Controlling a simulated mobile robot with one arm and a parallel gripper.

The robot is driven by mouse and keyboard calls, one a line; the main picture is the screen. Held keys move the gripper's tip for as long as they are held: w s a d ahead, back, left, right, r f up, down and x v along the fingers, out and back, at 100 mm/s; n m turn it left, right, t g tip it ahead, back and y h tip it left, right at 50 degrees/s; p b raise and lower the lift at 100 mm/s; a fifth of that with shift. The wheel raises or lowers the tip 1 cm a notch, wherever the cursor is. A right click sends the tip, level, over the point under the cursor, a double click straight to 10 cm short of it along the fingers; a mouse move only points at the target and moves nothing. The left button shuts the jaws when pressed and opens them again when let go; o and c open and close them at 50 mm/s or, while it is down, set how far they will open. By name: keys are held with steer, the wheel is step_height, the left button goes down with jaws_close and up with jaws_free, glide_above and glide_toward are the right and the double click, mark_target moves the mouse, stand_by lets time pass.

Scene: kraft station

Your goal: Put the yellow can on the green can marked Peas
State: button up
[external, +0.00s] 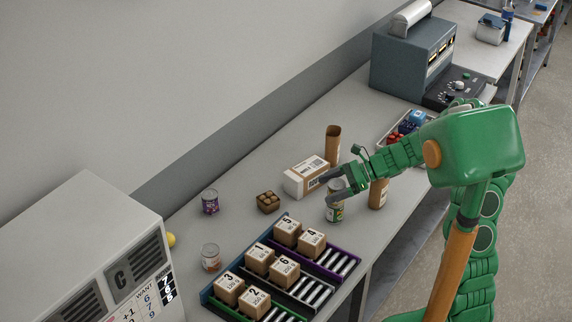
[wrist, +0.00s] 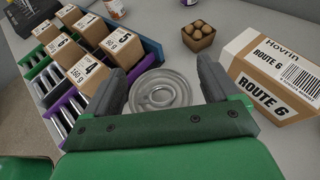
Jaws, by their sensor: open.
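My gripper (external: 334,182) is open over a can with a greenish label (external: 335,213), which stands upright on the bench. In the wrist view the can's round metal lid (wrist: 160,91) lies between my two open fingers (wrist: 163,80). I cannot read its label, so I cannot tell if it is the Peas can. A purple can (external: 210,202) and a pale can with an orange-brown label (external: 211,258) stand farther left. A small yellow thing (external: 171,240) shows partly behind the grey cabinet; its shape is unclear.
A "Route 6" carton (external: 304,177) lies close beside my gripper. Brown cylinders (external: 333,145) (external: 378,193) stand nearby. A small brown box of round items (external: 268,202) and sloped racks of numbered boxes (external: 284,232) are to the left. Bench is clear between the purple and pale cans.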

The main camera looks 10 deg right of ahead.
steer(key=shift+r, duration=0.15)
steer(key=v, duration=1.2)
steer(key=shift+s+d, duration=0.1)
steer(key=s+r+n+g+h, duration=0.3)
steer(key=s+n+h, duration=0.5)
steer(key=s, duration=1)
steer(key=s+d+n+t+h, duration=0.1)
steer(key=s+d+n+h, duration=0.4)
steer(key=s+d+n, duration=0.5)
steer(key=s+d, duration=0.3)
steer(key=s, duration=0.2)
steer(key=shift+d+r, duration=0.2)
